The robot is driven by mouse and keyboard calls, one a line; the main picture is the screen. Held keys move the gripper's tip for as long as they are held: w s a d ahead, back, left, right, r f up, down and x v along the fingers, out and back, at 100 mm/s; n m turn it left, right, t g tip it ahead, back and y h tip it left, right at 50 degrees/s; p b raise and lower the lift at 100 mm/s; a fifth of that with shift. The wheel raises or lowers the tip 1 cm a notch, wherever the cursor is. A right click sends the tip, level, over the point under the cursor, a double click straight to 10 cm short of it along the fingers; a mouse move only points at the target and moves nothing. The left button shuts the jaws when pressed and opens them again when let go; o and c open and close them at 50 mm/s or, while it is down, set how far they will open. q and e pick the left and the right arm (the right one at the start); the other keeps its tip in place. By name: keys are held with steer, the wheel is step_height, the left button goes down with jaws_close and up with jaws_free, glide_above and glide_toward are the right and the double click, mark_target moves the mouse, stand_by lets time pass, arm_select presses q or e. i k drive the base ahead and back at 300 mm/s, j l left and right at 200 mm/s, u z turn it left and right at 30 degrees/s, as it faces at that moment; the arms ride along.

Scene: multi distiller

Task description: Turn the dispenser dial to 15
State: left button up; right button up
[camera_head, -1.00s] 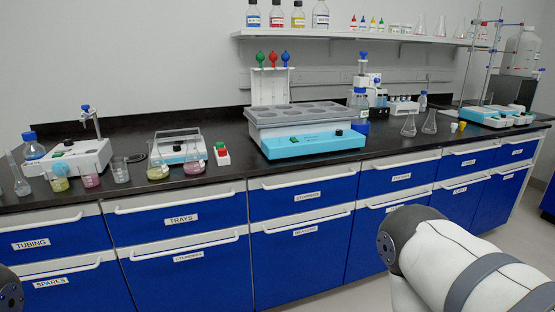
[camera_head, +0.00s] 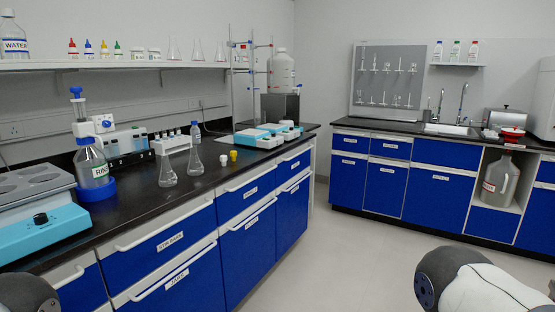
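The bottle-top dispenser (camera_head: 81,128) stands at the left on the black bench, white with a blue plunger knob on top. A round blue dial (camera_head: 105,123) shows on its right side; its setting is too small to read. It is mounted on a clear bottle (camera_head: 91,165) with a label that seems to begin "RIN", standing in a blue ring base (camera_head: 97,191). Only parts of my arms show, at the bottom left and bottom right corners. Both grippers are out of view, and neither arm is near the dispenser.
A blue-and-white bath unit (camera_head: 48,234) stands left of the bottle. Two glass flasks (camera_head: 167,172), a white rack (camera_head: 172,143) and a small bottle (camera_head: 196,133) stand to its right. The bench front (camera_head: 225,205) has blue drawers. Open floor (camera_head: 340,255) lies to the right.

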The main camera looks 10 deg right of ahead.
mark_target(105, 123)
steer(key=i+l+z, duration=0.1)
steer(key=i+l, duration=0.15)
steer(key=i, duration=0.25)
steer(key=i+l+z, duration=0.15)
steer(key=i, duration=0.35)
steer(key=i+l+z, duration=0.1)
steer(key=i+l, duration=0.15)
steer(key=i, duration=0.3)
steer(key=i+l+z, duration=0.15)
steer(key=i, duration=0.35)
steer(key=i+u, duration=0.2)
steer(key=u, duration=0.25)
steer(key=i+l+u, duration=0.1)
steer(key=u, duration=0.35)
steer(key=i+l+u, duration=0.15)
steer(key=u, duration=0.3)
steer(key=i+l+u, duration=0.2)
steer(key=u, duration=0.25)
steer(key=i+l+u, duration=0.1)
steer(key=l+u, duration=0.3)
steer(key=i+l+u, duration=0.15)
steer(key=u, duration=0.2)
steer(key=i+l+u, duration=0.15)
steer(key=u, duration=0.2)
steer(key=i+l+u, duration=0.1)
steer(key=l+u, duration=0.25)
